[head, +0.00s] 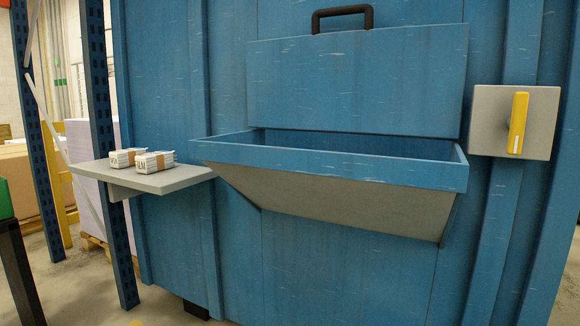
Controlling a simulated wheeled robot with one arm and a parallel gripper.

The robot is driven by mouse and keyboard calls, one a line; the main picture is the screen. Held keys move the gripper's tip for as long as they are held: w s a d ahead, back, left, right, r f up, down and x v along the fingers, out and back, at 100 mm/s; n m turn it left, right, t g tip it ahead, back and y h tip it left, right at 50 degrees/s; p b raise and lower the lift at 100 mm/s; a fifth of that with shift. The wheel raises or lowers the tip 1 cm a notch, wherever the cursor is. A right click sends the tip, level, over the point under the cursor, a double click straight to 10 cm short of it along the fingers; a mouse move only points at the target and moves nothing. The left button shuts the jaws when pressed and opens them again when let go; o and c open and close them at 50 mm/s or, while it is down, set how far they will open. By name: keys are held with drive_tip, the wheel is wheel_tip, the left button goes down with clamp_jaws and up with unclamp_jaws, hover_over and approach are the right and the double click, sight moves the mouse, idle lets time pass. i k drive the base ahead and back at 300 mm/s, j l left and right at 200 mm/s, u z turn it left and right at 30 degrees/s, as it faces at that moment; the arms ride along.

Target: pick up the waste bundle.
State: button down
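Two small whitish bundles sit side by side on a grey shelf (178,180) at the left of the blue machine. The left bundle (122,159) is slightly behind the right bundle (155,161). Both look like stacked paper with a brown part on top. I cannot tell which of them is the waste bundle, or whether either is. My gripper is not in view.
A blue container (345,230) has an open chute (330,160) with a raised flap (355,85) and black handle (343,12). A grey panel with a yellow lever (518,122) is at right. Blue rack posts (105,130) stand at left, close to the shelf.

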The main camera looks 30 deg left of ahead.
sight(160, 161)
drive_tip(key=u, duration=1.9)
